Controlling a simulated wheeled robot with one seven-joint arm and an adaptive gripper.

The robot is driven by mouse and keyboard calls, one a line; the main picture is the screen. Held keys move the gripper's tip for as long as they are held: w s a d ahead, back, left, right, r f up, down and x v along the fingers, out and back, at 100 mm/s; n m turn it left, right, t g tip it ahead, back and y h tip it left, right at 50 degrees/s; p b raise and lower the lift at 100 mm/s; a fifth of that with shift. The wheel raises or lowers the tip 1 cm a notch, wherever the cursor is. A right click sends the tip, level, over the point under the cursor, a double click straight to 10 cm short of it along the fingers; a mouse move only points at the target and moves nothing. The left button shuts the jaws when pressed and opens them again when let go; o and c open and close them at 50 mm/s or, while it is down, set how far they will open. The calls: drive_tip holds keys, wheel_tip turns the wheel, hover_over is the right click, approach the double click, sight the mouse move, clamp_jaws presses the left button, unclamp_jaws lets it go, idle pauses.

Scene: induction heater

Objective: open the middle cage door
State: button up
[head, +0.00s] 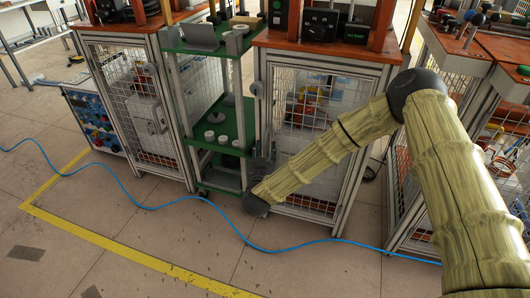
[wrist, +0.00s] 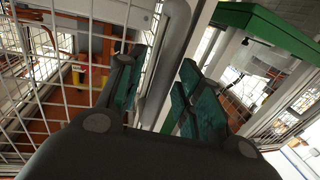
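The middle cage (head: 318,120) has a mesh door in a light metal frame. The door looks closed in the head view. My gripper (head: 258,175) is low at the left edge of this door. In the wrist view my gripper (wrist: 162,92) is open, with one green-padded finger on each side of a grey door handle (wrist: 172,45). The handle runs upright between the fingers, along the frame, and no firm grip on it shows. The door mesh (wrist: 80,50) is left of the handle.
A green shelf rack (head: 222,125) stands just left of the middle cage. Another cage (head: 140,105) is left of it, and a cage (head: 500,140) stands at the right. A blue cable (head: 150,207) crosses the floor in front. Open floor lies at the front left.

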drive_tip(key=shift+w, duration=0.3)
drive_tip(key=shift+c, duration=0.3)
clamp_jaws()
drive_tip(key=shift+s, duration=0.1)
